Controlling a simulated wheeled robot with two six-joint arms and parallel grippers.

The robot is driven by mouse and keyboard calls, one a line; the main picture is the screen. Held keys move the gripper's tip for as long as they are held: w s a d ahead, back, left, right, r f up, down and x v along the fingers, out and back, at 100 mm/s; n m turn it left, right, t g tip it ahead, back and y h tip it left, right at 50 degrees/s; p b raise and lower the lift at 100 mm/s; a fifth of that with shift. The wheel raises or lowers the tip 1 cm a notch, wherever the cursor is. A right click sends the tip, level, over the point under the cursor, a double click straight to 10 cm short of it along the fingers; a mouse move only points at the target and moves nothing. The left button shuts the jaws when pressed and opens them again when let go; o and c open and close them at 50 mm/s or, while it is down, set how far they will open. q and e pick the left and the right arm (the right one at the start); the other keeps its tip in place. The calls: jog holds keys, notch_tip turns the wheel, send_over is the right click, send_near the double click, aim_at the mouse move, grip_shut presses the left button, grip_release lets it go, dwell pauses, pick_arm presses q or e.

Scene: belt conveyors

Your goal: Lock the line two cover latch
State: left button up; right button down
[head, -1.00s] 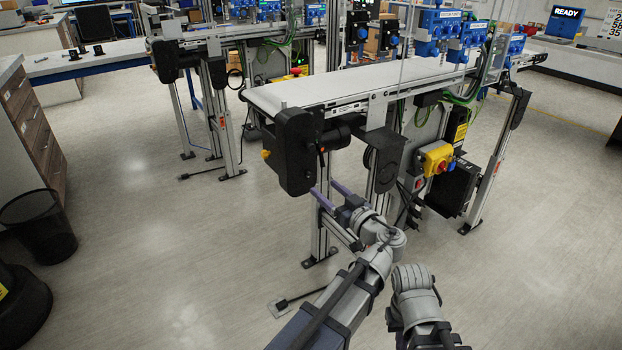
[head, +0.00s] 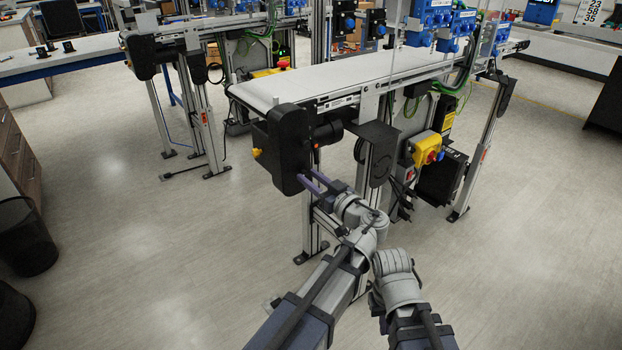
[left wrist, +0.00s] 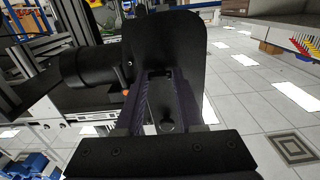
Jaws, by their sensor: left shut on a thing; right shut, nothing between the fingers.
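The black end cover (head: 288,150) hangs at the near left end of the middle conveyor. My left gripper (head: 309,178) reaches up to its lower right edge, with two purple fingers. In the left wrist view the gripper (left wrist: 167,90) is shut on a dark part in front of the broad black cover plate (left wrist: 165,45). I take this part to be the cover latch (left wrist: 167,126); black on black, its outline and its lock position are unclear. In the head view the fingers and cover hide it. My right arm shows beside the left one, but its gripper fingers do not show.
The white conveyor belt (head: 340,76) runs back right. A bin (head: 27,235) stands far left. The floor in front is clear.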

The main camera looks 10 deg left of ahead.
pick_arm(q)
grip_shut()
jog(key=shift+m, duration=0.3)
jog(key=m, duration=0.3)
jog(key=shift+m, duration=0.4)
jog(key=m, duration=0.4)
jog(key=shift+m, duration=0.3)
jog(key=m, duration=0.4)
jog(key=shift+m, duration=2.3)
jog(key=o, duration=0.6)
grip_release()
